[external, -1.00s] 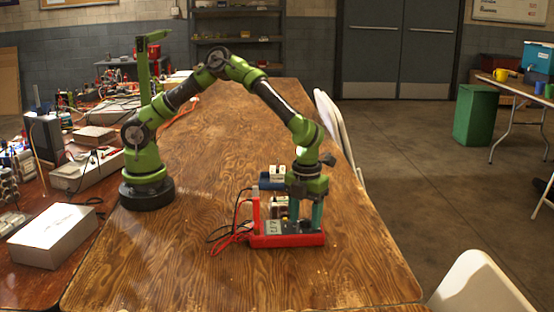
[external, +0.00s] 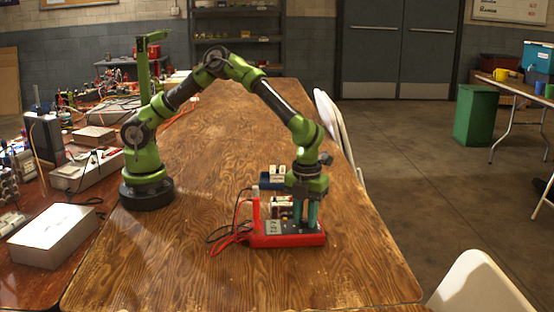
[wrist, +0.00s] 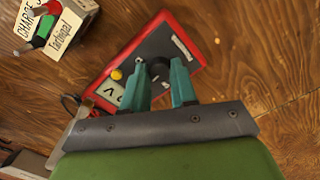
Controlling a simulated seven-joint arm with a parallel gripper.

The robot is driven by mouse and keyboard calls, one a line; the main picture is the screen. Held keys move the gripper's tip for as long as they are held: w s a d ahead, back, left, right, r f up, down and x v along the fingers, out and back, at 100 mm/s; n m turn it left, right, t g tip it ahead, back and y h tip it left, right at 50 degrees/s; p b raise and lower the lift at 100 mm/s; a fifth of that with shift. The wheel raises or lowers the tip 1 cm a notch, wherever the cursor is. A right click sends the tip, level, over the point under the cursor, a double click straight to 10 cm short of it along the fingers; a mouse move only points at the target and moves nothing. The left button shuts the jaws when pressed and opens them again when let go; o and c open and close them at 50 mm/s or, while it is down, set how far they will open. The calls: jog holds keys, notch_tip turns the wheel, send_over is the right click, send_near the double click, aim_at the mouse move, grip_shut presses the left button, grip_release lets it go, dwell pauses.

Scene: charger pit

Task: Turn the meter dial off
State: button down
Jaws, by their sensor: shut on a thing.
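The red meter (external: 287,240) lies flat near the front of the wooden table, with a grey display at its left end. In the wrist view its red case (wrist: 201,53), dark face, display (wrist: 110,92) and a yellow button (wrist: 116,75) show. My gripper (external: 306,222) points straight down over the meter's right part. In the wrist view my gripper's teal fingers (wrist: 160,75) are closed in on the dark round dial (wrist: 157,66), one on each side. The fingers partly cover the dial, and its pointer setting cannot be read.
Red and black leads (external: 228,236) run left of the meter, with a red upright probe (external: 256,213) beside it. A blue-and-white charger block (external: 272,181) stands behind; a labelled white box (wrist: 66,38) shows in the wrist view. The table's right side is clear.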

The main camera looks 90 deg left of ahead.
aim_at(306, 220)
jog(key=n, duration=1)
jog(key=shift+n, duration=0.4)
dwell(0.4)
jog(key=c, duration=0.9)
grip_release()
notch_tip(306, 220, up, 17)
jog(key=shift+d, duration=0.1)
